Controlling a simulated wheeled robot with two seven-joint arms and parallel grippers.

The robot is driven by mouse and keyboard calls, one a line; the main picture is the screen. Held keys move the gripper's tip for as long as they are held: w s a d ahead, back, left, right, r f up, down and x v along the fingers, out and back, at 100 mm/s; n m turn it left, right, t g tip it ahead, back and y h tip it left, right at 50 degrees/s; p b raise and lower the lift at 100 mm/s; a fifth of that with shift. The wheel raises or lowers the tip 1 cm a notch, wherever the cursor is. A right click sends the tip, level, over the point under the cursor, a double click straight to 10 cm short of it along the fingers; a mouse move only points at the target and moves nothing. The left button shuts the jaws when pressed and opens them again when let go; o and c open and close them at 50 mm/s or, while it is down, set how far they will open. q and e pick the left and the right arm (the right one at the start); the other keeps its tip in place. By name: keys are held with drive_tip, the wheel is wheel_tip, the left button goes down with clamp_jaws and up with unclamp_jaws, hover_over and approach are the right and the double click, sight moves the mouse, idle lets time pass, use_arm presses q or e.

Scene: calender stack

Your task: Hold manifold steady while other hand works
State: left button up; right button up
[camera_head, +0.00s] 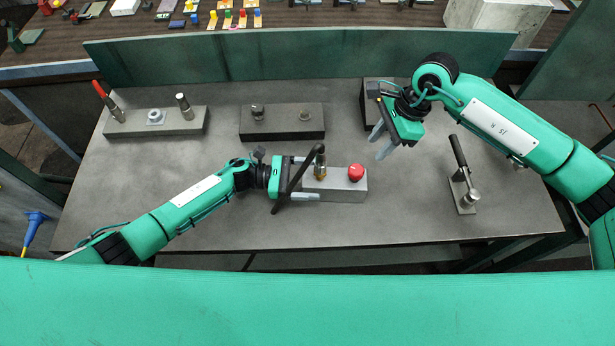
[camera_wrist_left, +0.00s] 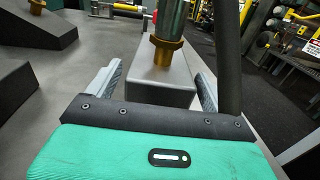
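The manifold, a grey block (camera_head: 342,191), lies at the middle front of the table, with a red knob (camera_head: 356,172) at its right and a brass-based metal fitting (camera_head: 320,168) rising from its top. The block (camera_wrist_left: 160,85) and the brass fitting (camera_wrist_left: 166,48) also show in the left wrist view. My left gripper (camera_head: 303,180) is at the block's left end, with one finger along each side. A narrow gap shows beside the left-hand finger, so it looks open around the block. A black bar (camera_head: 294,180) crosses above this gripper. My right gripper (camera_head: 381,142) is open and empty, above and behind the block.
A block with a red-handled part (camera_head: 180,124) stands back left, a dark block (camera_head: 282,124) back centre. Another dark block (camera_head: 372,95) is partly behind my right gripper. A black-handled lever clamp (camera_head: 464,185) stands at right. The table's front left is mostly clear.

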sight(357, 169)
use_arm(q)
drive_tip(key=c, duration=1.1)
drive_tip(key=shift+c, duration=0.9)
use_arm(e)
drive_tip(key=shift+o, duration=0.6)
drive_tip(key=o, duration=0.4)
drive_tip(key=shift+c, duration=0.2)
drive_tip(key=a+r+m+h, duration=0.2)
drive_tip(key=m, duration=1.2)
drive_tip(key=a+r+m+h, duration=0.1)
drive_tip(key=a+m+h, duration=0.1)
drive_tip(key=m, duration=1.2)
drive_tip(key=shift+m+t, duration=0.3)
drive_tip(key=shift+t, duration=0.1)
drive_tip(key=f, duration=0.8)
drive_tip(key=s+f, duration=0.1)
drive_tip(key=f, duration=0.2)
drive_tip(key=shift+f, duration=0.4)
